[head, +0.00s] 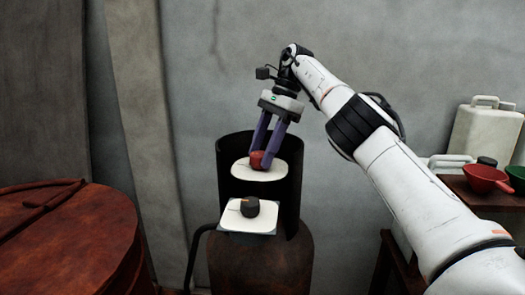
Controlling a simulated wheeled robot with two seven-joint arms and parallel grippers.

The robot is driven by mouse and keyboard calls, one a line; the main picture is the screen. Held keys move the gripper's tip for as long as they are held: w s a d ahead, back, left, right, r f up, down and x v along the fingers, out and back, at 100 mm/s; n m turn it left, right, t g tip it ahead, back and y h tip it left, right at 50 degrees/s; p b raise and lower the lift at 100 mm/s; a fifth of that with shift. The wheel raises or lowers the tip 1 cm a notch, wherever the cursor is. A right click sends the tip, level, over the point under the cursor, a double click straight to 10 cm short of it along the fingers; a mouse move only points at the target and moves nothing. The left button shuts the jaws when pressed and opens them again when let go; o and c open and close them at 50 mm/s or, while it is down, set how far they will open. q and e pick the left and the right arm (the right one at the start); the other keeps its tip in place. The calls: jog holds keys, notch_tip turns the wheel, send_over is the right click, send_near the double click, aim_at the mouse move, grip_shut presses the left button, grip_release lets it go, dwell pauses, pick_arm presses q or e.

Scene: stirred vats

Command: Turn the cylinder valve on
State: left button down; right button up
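The rusty brown cylinder (260,262) stands at the lower middle of the head view, with a dark open collar (290,195) around its top. Inside the collar, a red valve knob (257,160) sits over a white oval plate (262,171). My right gripper (264,160) reaches down to the red knob, its purple fingers on either side of it. The fingers appear closed on the knob, which is partly hidden by them. Below, a dark knob (250,207) sits on a white square plate (248,220). My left gripper is not in view.
A large rusty round-topped vat (70,240) fills the lower left. A dark hose (192,258) runs down the cylinder's left side. At right, a wooden table (480,196) holds a red pan (487,179), a green bowl and a white canister (484,135). A grey wall stands behind.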

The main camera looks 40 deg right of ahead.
jog(key=shift+o, duration=1.2)
jog(key=shift+m, duration=0.3)
